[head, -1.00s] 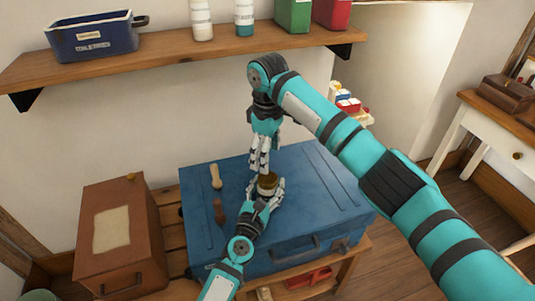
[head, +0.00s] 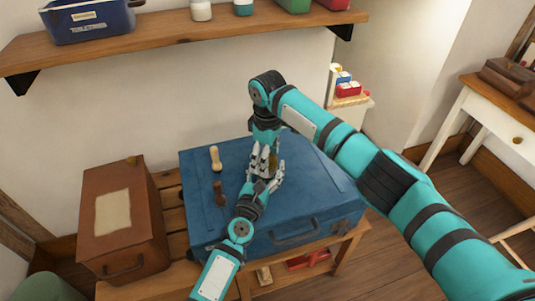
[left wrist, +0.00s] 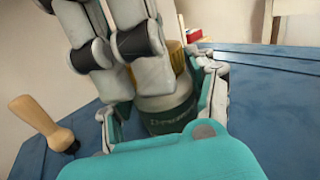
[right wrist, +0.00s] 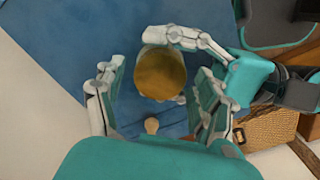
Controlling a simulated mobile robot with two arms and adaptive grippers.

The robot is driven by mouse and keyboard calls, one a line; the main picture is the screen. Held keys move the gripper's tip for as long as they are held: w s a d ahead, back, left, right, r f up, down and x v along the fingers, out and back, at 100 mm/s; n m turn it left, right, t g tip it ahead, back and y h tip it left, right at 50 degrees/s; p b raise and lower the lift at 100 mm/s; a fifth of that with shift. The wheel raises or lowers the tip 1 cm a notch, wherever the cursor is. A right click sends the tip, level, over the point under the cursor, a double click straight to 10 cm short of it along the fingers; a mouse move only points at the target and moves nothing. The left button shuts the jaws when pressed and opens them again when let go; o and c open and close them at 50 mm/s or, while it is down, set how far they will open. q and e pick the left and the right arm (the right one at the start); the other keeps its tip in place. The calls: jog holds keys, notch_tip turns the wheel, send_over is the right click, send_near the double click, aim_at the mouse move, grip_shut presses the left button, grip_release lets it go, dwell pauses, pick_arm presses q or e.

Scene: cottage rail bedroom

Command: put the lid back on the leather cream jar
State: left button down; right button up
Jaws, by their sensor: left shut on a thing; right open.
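The leather cream jar (left wrist: 170,118), with a dark green label, stands upright on the blue trunk. My left gripper (head: 266,180) is shut around its body. The round gold lid (right wrist: 161,73) is at the jar's top; it also shows in the left wrist view (left wrist: 178,58), partly behind my right fingers. I cannot tell whether it is seated fully. My right gripper (right wrist: 159,85) comes down from above, open, with its fingers on either side of the lid. In the head view the right hand and left fingers hide most of the jar.
A wooden shelf (head: 180,40) hangs above. The trunk's right side is clear.

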jog(key=shift+c, duration=0.3)
jog(key=c, duration=1.2)
jog(key=o, duration=1.4)
notch_tip(320, 180, up, 12)
jog(key=shift+r, duration=0.1)
pick_arm(q)
jog(key=shift+c, duration=1.6)
grip_release()
